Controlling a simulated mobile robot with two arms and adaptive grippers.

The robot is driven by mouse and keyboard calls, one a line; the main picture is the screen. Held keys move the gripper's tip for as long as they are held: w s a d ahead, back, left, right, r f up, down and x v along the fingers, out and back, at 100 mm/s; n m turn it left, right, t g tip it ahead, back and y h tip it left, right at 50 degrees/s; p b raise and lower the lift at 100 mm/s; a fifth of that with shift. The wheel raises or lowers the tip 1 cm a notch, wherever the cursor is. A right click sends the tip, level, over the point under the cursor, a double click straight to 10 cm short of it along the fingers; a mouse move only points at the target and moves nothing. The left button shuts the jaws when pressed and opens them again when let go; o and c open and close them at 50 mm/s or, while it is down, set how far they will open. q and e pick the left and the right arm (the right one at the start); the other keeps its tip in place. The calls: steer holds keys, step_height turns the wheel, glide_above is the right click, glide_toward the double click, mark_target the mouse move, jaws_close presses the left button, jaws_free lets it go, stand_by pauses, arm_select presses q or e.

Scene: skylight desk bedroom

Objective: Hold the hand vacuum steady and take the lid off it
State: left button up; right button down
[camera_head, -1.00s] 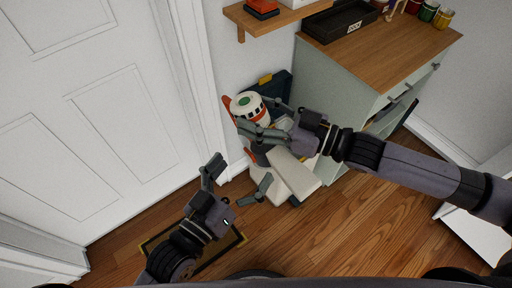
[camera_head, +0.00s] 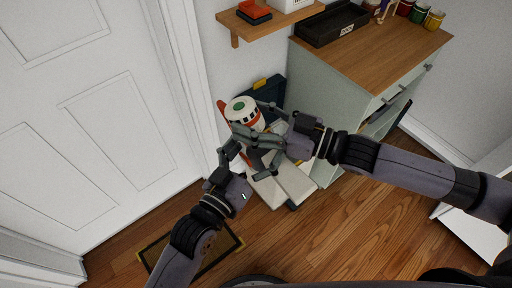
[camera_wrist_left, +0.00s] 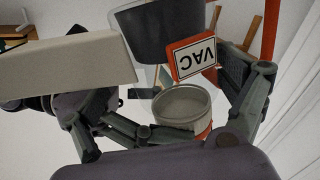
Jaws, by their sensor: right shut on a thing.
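The hand vacuum (camera_head: 243,110) stands upright beside the cabinet, with a white top, a green disc and orange trim. My right gripper (camera_head: 260,121) is shut on its upper body. My left gripper (camera_head: 247,161) is open at the vacuum's lower part. In the left wrist view the vacuum shows a clear canister with a dark inner part (camera_wrist_left: 160,32), a red-edged VAC label (camera_wrist_left: 194,56) and a round grey cap-like part (camera_wrist_left: 182,106). The left fingers (camera_wrist_left: 190,88) spread either side of it; contact is unclear. I cannot tell for certain which part is the lid.
Pale blocks (camera_head: 294,180) lie just below the vacuum, close to my left gripper. A green cabinet (camera_head: 328,105) with a wooden top stands to the right. A wall shelf (camera_head: 268,22) is above, and a white door (camera_head: 90,110) is at left. A dark mat (camera_head: 205,252) lies on the wooden floor.

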arm_select(q)
steer(key=shift+s+d+r, duration=0.1)
steer(key=shift+d+r, duration=0.1)
steer(key=shift+r, duration=0.05)
steer(key=c, duration=1.2)
arm_select(e)
steer(key=shift+s+a, duration=0.15)
arm_select(q)
steer(key=shift+r, duration=0.15)
steer(key=shift+c, duration=1.2)
arm_select(e)
steer(key=c, duration=0.9)
jaws_free()
arm_select(q)
steer(key=shift+c, duration=0.7)
arm_select(e)
steer(key=shift+o, duration=0.7)
arm_select(q)
steer(key=shift+a, duration=0.1)
arm_select(e)
steer(key=o, duration=0.3)
arm_select(q)
steer(key=shift+f, duration=0.2)
